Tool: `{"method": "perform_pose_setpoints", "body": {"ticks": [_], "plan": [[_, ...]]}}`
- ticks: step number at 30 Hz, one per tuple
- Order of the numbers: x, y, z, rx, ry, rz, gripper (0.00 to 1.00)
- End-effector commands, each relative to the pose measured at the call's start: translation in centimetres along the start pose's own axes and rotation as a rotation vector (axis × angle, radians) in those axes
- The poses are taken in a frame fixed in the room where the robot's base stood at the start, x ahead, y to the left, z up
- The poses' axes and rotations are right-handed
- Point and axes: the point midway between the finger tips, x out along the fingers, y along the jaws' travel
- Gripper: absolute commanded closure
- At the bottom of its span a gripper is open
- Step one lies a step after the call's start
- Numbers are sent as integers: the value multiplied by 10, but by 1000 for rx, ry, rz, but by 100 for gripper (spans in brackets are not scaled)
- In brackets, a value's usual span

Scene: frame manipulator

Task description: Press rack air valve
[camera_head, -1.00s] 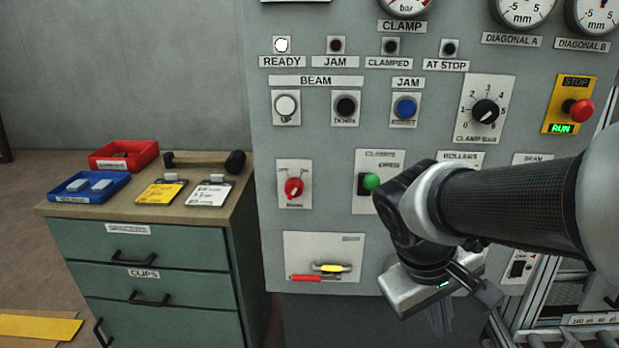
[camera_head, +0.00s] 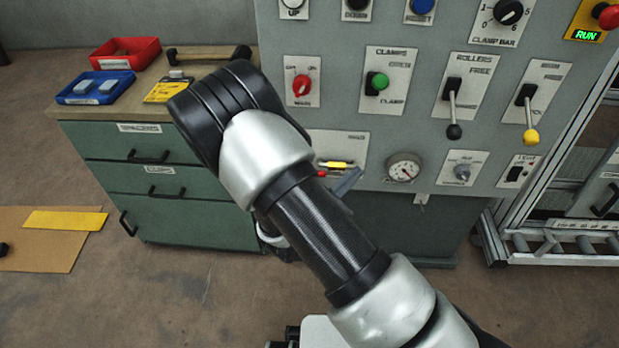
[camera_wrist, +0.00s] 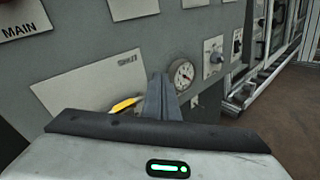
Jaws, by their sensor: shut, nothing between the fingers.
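The grey control panel (camera_head: 400,150) carries a pale plate (camera_head: 352,140) low on its left, with a yellow part (camera_head: 338,164) and a red part (camera_head: 321,174) on it. In the wrist view the plate (camera_wrist: 85,85) and yellow part (camera_wrist: 124,104) show left of my fingers; the red part is hidden. My gripper (camera_head: 348,181) is shut and empty at the plate's lower right. It also shows in the wrist view (camera_wrist: 161,88); I cannot tell whether it touches the panel.
A pressure gauge (camera_head: 403,170) sits right of my fingers, with a grey knob (camera_head: 462,172) beyond. Two levers, black-knobbed (camera_head: 453,130) and yellow-knobbed (camera_head: 531,136), hang above. A green drawer cabinet (camera_head: 165,185) stands left of the panel. The floor in front is open.

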Motion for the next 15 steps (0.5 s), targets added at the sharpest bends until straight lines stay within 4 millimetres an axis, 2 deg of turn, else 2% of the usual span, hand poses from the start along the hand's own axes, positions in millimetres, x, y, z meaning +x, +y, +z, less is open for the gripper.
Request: {"method": "perform_pose_setpoints", "body": {"ticks": [1,3,6,9,12,15], "plan": [[-9,8,-23,-68,16,88,100],[-20,20,-52,-143,37,206,100],[-39,29,-92,-234,74,355,100],[-55,31,-124,-304,108,469,100],[-67,31,-144,-348,132,545,100],[-73,31,-155,-370,147,584,100]]}}
